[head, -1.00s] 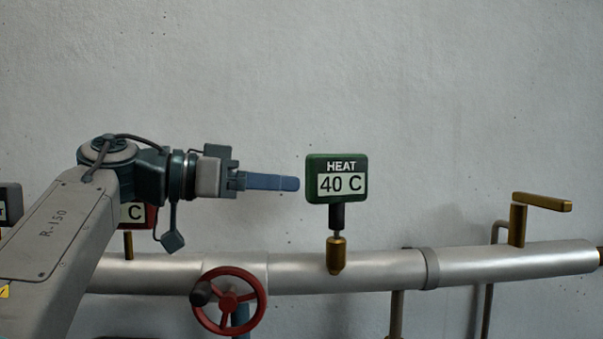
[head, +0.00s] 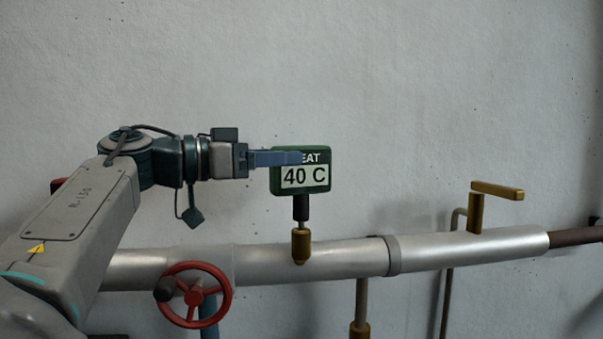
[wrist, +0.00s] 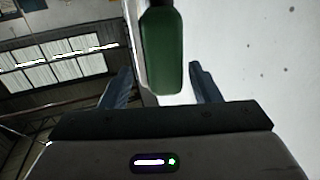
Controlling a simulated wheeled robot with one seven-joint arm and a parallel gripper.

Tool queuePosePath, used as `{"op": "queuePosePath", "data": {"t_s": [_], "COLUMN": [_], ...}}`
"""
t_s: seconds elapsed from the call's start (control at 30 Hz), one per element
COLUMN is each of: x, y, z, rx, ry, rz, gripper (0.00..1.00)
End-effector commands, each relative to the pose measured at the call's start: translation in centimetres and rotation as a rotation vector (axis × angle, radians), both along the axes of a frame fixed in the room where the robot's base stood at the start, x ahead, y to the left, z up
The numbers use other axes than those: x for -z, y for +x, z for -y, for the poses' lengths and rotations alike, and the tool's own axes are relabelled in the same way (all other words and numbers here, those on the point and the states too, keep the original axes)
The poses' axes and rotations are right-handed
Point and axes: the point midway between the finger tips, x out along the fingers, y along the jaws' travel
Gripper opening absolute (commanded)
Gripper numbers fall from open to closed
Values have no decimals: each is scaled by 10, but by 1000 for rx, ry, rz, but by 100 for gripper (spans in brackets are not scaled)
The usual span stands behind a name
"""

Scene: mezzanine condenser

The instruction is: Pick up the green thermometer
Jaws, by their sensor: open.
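The green thermometer (head: 305,181) stands upright on the pipe, its face reading 40 C, with a dark stem in a brass fitting (head: 301,247). My gripper (head: 298,158) reaches in from the left, and its blue fingers overlap the upper left of the green head, covering part of the word HEAT. In the wrist view the green thermometer (wrist: 164,55) lies ahead, between the lines of the two open, empty fingers (wrist: 160,82). I cannot tell whether either finger touches it.
A silver pipe (head: 340,252) runs across below the thermometer. A red handwheel (head: 196,294) is at the lower left, and a brass lever valve (head: 476,208) stands at the right.

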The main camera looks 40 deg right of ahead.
Motion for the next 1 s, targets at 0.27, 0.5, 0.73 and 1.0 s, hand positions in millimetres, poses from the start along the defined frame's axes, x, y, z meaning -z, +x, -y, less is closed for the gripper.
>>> {"op": "queuePosePath", "data": {"t_s": [0.27, 0.5, 0.73, 1.0], "x": [-6, -6, -6, -6], "y": [-7, -8, -8, -8], "z": [40, 46, 46, 46], "rx": [3, 0, 1, 1], "ry": [3, 0, 0, -1], "rz": [0, 0, 0, 0], "gripper": [56, 56, 4, 0]}}
